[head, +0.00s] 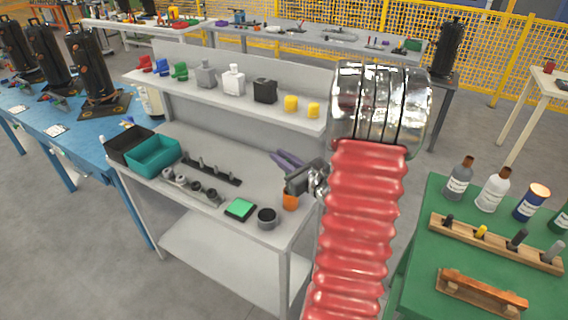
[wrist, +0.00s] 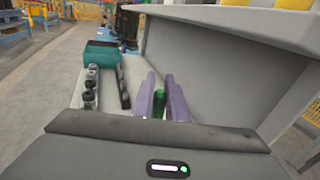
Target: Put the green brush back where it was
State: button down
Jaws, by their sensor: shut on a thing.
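My gripper (head: 279,157) has purple fingers and hangs over the right part of the grey bench (head: 233,160), below the raised shelf. In the wrist view my gripper (wrist: 161,82) is shut on a green thing, which I take for the green brush (wrist: 160,104). Only a short green piece of it shows between the fingers. In the head view the brush is hidden by the gripper and arm. I cannot tell whether it touches the bench top.
The bench holds a teal bin (head: 153,156), a black bin (head: 128,146), a dark rack (head: 211,171), a green-topped pad (head: 240,208), a dark round cup (head: 267,217) and an orange thing (head: 290,201). The shelf (head: 213,93) stands close behind the gripper. A green table (head: 425,215) is at right.

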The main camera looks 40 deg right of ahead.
jog(key=shift+s+d+f+m+t, duration=0.3)
jog(key=shift+s+d+f+t, duration=0.1)
jog(key=shift+s+f, duration=0.25)
jog(key=c, duration=1.8)
grip_release()
jog(key=shift+o, duration=0.2)
jog(key=s+a, duration=0.1)
jog(key=s, duration=1.1)
jog(key=shift+a+f, duration=0.15)
jog(key=shift+a, duration=0.05)
jog(key=shift+w, duration=0.1)
